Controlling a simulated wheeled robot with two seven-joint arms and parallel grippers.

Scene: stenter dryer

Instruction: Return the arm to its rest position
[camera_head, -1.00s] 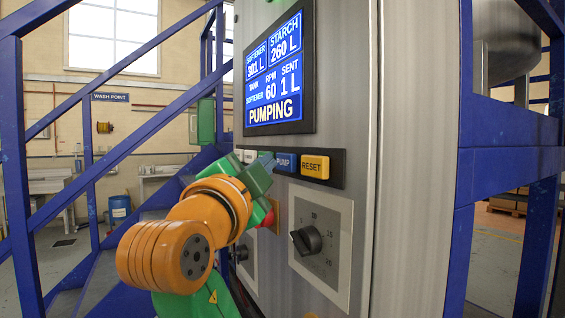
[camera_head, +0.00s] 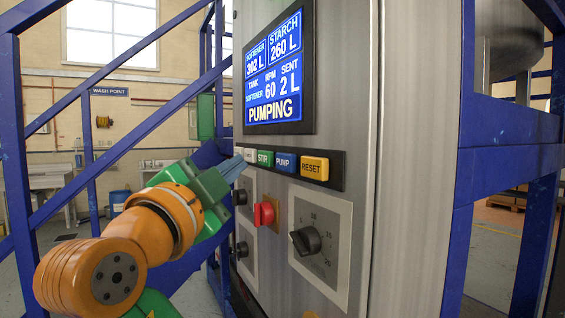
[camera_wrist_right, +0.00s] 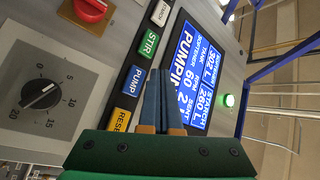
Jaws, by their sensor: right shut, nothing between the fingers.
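My right gripper (camera_head: 238,167) is shut and empty, in front of the left end of the button row on the control cabinet (camera_head: 347,120). It covers part of the leftmost, white button. It also shows in the wrist view (camera_wrist_right: 163,75), its blue-grey fingers together with nothing between them. The green STIR button (camera_head: 265,158), blue PUMP button (camera_head: 286,163) and yellow RESET button (camera_head: 315,168) are uncovered in the head view. The screen (camera_head: 274,70) reads PUMPING, SENT 2 L and softener 302 L. My left gripper is not in view.
A red switch (camera_head: 264,212) and a black dial (camera_head: 306,240) sit below the buttons. A green lamp (camera_wrist_right: 228,100) glows in the wrist view. Blue stair rails (camera_head: 110,70) stand at the left, and a blue frame (camera_head: 508,130) stands at the right.

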